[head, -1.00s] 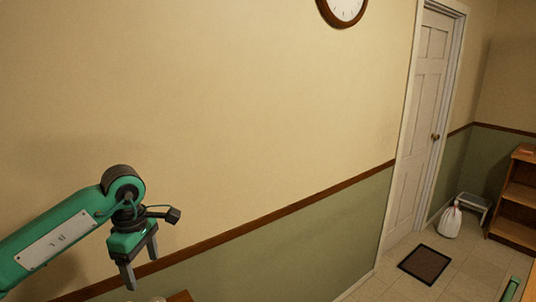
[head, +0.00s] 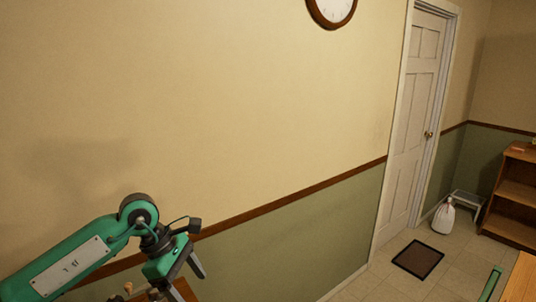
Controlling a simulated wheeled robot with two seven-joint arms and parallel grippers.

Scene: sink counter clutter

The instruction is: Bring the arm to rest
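My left arm (head: 75,262) is green and comes in from the lower left in the head view. Its gripper (head: 188,284) is at the bottom, in front of the wall. One grey finger shows on the right side, and the other is partly cut off by the lower picture edge. The fingers look spread, with nothing seen between them. My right gripper is not in view.
A brown wooden piece (head: 183,291) shows behind the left gripper. A wooden surface (head: 522,282) is at the lower right.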

